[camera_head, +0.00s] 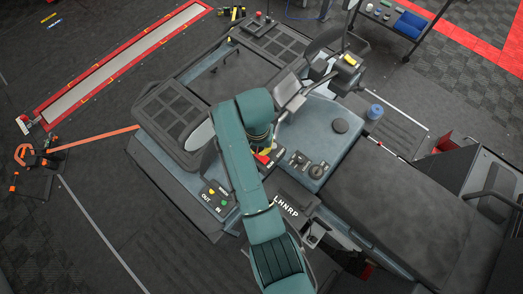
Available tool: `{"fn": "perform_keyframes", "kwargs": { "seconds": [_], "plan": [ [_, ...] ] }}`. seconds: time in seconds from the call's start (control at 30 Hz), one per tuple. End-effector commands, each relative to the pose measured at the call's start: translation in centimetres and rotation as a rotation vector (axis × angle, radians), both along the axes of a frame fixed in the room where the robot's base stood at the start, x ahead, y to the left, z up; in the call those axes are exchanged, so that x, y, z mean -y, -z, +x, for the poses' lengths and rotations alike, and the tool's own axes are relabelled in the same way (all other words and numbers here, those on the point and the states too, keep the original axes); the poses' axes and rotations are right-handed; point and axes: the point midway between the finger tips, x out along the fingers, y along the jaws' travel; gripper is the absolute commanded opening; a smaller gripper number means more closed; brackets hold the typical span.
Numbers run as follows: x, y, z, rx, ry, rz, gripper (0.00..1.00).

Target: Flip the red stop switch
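A small red part (262,159), which looks like the red stop switch, sits on the console beside a yellow piece and a small lettered label. My teal arm covers its left side, so I cannot tell its position. My gripper (260,140) is at the arm's end, just above and beside the red part. Only a dark bit of it shows, and its fingers are hidden. I cannot tell whether it touches the switch.
The grey-teal console (318,128) carries a round dial (316,171) and small levers to the right. A panel with yellow and green buttons (217,196) lies left of my arm. An LHNRP shifter plate (286,205) is close to the arm's right. A blue cylinder (374,112) stands farther right.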

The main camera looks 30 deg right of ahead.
Motion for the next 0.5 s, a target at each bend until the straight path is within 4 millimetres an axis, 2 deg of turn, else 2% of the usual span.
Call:
{"fn": "perform_keyframes", "kwargs": {
  "seconds": [0.5],
  "plan": [
    [-0.01, 0.84, -0.02, -0.001, 0.0, 0.001, 0.0]
  ]
}}
